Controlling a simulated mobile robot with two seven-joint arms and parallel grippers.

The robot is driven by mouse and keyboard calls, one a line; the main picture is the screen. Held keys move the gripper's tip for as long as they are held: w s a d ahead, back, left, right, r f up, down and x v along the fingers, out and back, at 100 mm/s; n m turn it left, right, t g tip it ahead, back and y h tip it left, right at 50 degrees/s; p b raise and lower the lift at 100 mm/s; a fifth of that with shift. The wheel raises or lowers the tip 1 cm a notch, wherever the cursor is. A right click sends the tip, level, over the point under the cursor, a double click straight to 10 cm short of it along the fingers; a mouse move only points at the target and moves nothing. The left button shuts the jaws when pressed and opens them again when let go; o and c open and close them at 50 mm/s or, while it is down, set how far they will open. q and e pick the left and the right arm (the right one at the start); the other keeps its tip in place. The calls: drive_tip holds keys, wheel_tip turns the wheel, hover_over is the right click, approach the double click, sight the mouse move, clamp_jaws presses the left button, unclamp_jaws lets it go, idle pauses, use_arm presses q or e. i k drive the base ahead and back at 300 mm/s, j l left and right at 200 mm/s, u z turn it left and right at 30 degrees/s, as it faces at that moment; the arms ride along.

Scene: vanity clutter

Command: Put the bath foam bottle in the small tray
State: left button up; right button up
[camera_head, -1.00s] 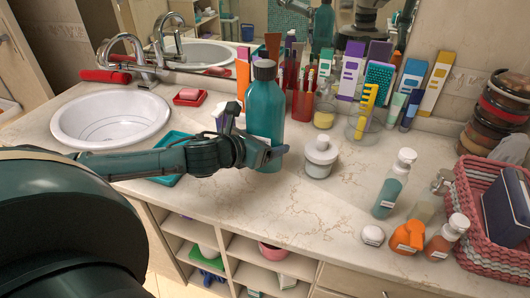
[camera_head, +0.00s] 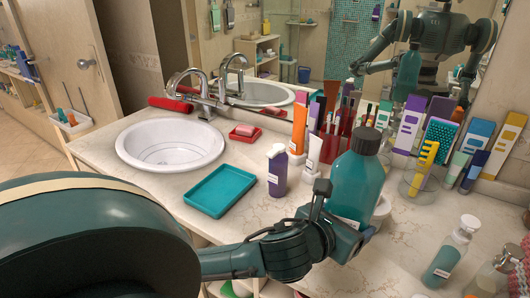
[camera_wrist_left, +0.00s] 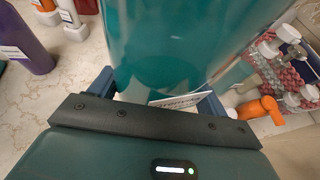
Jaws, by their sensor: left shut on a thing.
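The bath foam bottle, a large teal bottle with a dark cap (camera_head: 357,185), stands roughly upright right of centre in the head view. My left gripper (camera_head: 343,235) is shut around its lower part. In the left wrist view the bottle's teal side (camera_wrist_left: 180,45) fills the top middle between the fingers of my left gripper (camera_wrist_left: 157,95). The bottle's base is mostly hidden, so I cannot tell whether it touches the counter. The small tray (camera_head: 220,188), teal, rectangular and empty, lies flat on the counter left of the bottle. My right gripper is out of view.
A purple pump bottle (camera_head: 278,170) and a white tube (camera_head: 312,155) stand between the tray and the bottle. A soap dish (camera_head: 245,133) and sink (camera_head: 170,145) lie behind the tray. A white jar (camera_head: 382,207) is partly hidden behind the bottle.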

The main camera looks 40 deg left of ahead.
sight(222, 190)
drive_tip(key=k+j, duration=0.1)
drive_tip(key=j, duration=1)
drive_tip(key=k+j, duration=0.15)
drive_tip(key=j, duration=0.4)
drive_tip(key=j+z, duration=0.1)
drive_tip(key=j, duration=0.45)
drive_tip(key=k, duration=0.05)
